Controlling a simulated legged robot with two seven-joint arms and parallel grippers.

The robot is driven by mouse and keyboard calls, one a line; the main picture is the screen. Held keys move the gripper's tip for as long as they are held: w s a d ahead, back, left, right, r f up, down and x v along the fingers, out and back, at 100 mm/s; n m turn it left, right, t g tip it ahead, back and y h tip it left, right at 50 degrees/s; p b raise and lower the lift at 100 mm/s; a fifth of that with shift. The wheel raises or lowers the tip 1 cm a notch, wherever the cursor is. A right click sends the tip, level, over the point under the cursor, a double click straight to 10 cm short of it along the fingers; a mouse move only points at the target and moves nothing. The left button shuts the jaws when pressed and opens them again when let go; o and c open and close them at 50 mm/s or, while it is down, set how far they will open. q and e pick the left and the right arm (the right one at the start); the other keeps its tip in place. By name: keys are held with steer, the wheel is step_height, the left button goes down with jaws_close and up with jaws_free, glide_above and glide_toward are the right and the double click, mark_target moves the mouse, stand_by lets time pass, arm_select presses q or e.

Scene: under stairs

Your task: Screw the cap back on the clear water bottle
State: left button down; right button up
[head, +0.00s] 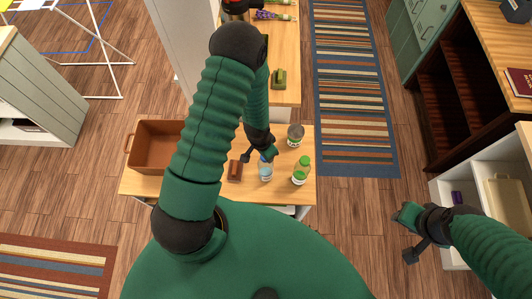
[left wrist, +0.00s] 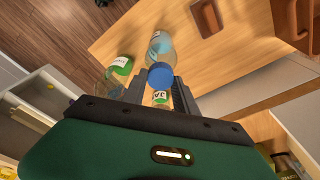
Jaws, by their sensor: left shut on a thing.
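The clear water bottle (head: 265,173) stands upright near the front right of the small wooden table. It also shows in the left wrist view (left wrist: 160,46). My left gripper (head: 261,153) is just above and behind its top. In the left wrist view a blue cap (left wrist: 160,75) sits between the fingers of my left gripper (left wrist: 159,88), which is shut on it. The cap hides the bottle's mouth, so I cannot tell whether the two touch. My right gripper (head: 409,234) is open and empty over the floor at the right.
A green-capped bottle (head: 301,171) stands close to the right of the water bottle. A jar (head: 295,135) is behind it. A brown block-like item (head: 235,171) lies to the left, and a brown bin (head: 148,148) sits at the table's left end.

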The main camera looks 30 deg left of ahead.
arm_select(q)
steer(key=c, duration=0.9)
jaws_free()
steer(key=shift+o, duration=0.2)
steer(key=o, duration=0.5)
steer(key=shift+c, duration=0.2)
step_height(320, 180, up, 6)
steer(key=p, duration=0.5)
steer(key=shift+r, duration=0.1)
